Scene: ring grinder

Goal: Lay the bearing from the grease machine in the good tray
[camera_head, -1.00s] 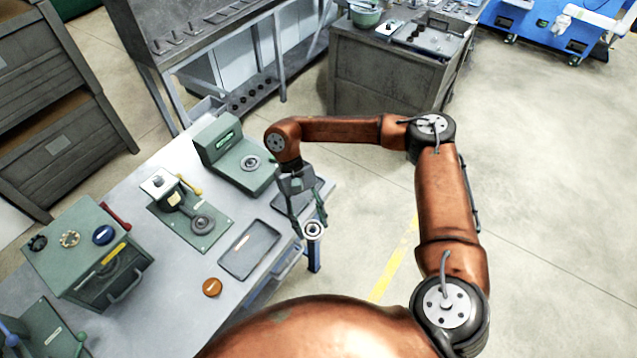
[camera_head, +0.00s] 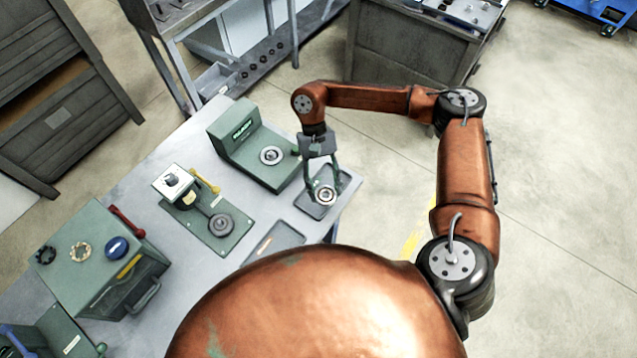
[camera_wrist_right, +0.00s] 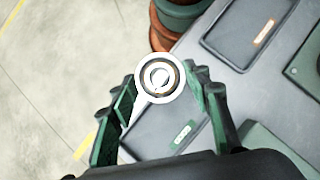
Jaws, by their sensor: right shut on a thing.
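The bearing (camera_head: 325,195), a pale metal ring with a dark inner band, is held at the fingertips of my right gripper (camera_head: 323,189). In the right wrist view the bearing (camera_wrist_right: 160,77) sits between the two green-padded fingers (camera_wrist_right: 160,90). The gripper is shut on it and points down. Below it is a dark shallow tray (camera_head: 311,209) with a green label, at the table's corner; the right wrist view shows this tray (camera_wrist_right: 180,148) empty where visible. The bearing appears above the tray, not resting in it. My left gripper is out of view.
A second dark tray (camera_head: 284,238) with an orange label lies nearby, partly hidden by my copper body part. A green machine (camera_head: 236,146) holding a ring stands behind. A lever device (camera_head: 212,232) and a green box (camera_head: 75,290) are further left. Floor lies beyond the table edge.

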